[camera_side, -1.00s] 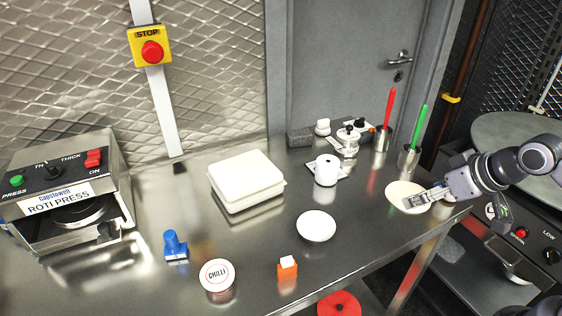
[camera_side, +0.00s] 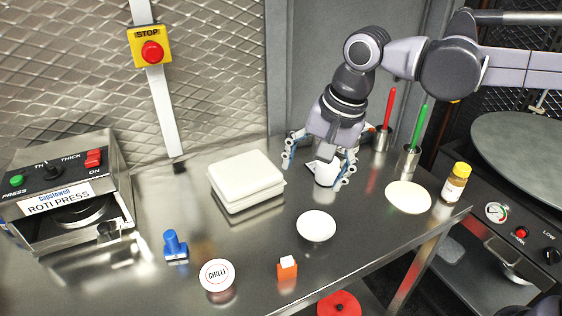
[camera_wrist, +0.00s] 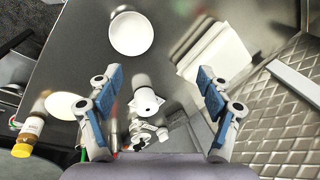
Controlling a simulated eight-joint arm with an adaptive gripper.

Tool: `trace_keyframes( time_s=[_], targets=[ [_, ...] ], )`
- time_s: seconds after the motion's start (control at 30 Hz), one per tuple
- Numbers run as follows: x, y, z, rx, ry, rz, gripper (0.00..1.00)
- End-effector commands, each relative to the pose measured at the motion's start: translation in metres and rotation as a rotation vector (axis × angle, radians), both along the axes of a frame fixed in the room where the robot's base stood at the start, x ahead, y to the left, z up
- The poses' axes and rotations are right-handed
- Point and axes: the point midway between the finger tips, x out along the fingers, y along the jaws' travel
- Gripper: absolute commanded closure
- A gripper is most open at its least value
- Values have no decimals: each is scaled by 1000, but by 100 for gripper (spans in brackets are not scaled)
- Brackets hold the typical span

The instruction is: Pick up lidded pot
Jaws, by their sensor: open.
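In the wrist view the cylinder (camera_wrist: 146,97) lies between the spread fingers (camera_wrist: 160,75), apart from both. Small silver, knobbed ware (camera_wrist: 143,137) stands just beyond it, partly cut off by the gripper; in the side view my arm hides it. I cannot tell which of these is the lidded pot. A round white-lidded tub marked CHILLI (camera_side: 217,274) stands at the front, far from the gripper.
White stacked boxes (camera_side: 246,180) stand left of the gripper and a white bowl (camera_side: 316,226) in front. A flatbread (camera_side: 408,197), a yellow-capped bottle (camera_side: 455,184) and red (camera_side: 389,108) and green (camera_side: 423,125) handles in metal cups are to the right. The front middle of the counter is partly clear.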

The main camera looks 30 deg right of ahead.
Motion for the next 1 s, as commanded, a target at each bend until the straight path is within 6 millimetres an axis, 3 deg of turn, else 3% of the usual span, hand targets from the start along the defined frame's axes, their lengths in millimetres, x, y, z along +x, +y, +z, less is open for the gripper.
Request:
trace_keyframes(
  time_s=[0.03,0.3,0.5,0.7,1.0],
  targets=[
    [3,24,0,7,33,-44,21],
    [-4,134,-16,1,189,-352,21],
    [-22,192,-34,-32,249,-535,21],
    [-32,213,-43,-49,266,-615,21],
    [-31,213,-82,-49,266,-621,21]
  ],
)
